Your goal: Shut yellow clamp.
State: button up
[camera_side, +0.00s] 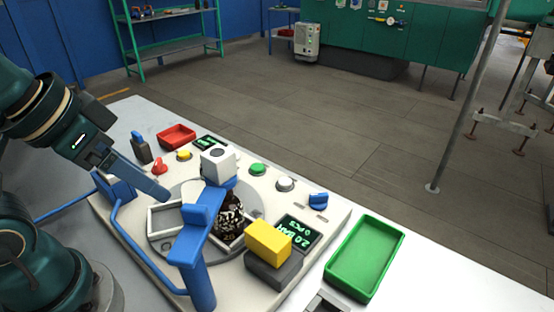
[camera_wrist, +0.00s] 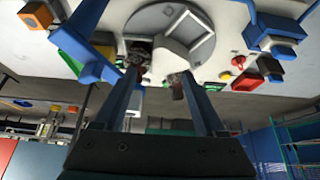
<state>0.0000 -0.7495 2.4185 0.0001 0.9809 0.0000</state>
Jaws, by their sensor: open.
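In the side view, a yellow block, which I take as the yellow clamp (camera_side: 268,242), sits on a dark grey base (camera_side: 270,272) at the front right of the machine panel. Whether the clamp is open or shut I cannot tell. My gripper (camera_side: 157,190) is left of it, above the panel's left part, apart from it. In the wrist view my gripper (camera_wrist: 160,75) has its two fingers spread with nothing held. An amber bottle with a speckled label (camera_side: 231,214) stands on the round plate (camera_side: 164,246), partly hidden by a blue arm-shaped fixture.
A blue rail (camera_side: 135,235) runs along the panel's left side. A small display (camera_side: 299,233), green tray (camera_side: 366,258) and red tray (camera_side: 176,137) lie around.

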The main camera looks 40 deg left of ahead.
jog(key=w+d+r+m+g, duration=0.2)
jog(key=w+d+r+m, duration=0.2)
jog(key=r+m, duration=0.2)
jog(key=m+g, duration=0.4)
jog(key=m, duration=0.8)
send_over(274, 238)
notch_tip(274, 238, down, 3)
jog(key=shift+f, duration=6.75)
grip_shut()
jog(key=shift+r, duration=0.1)
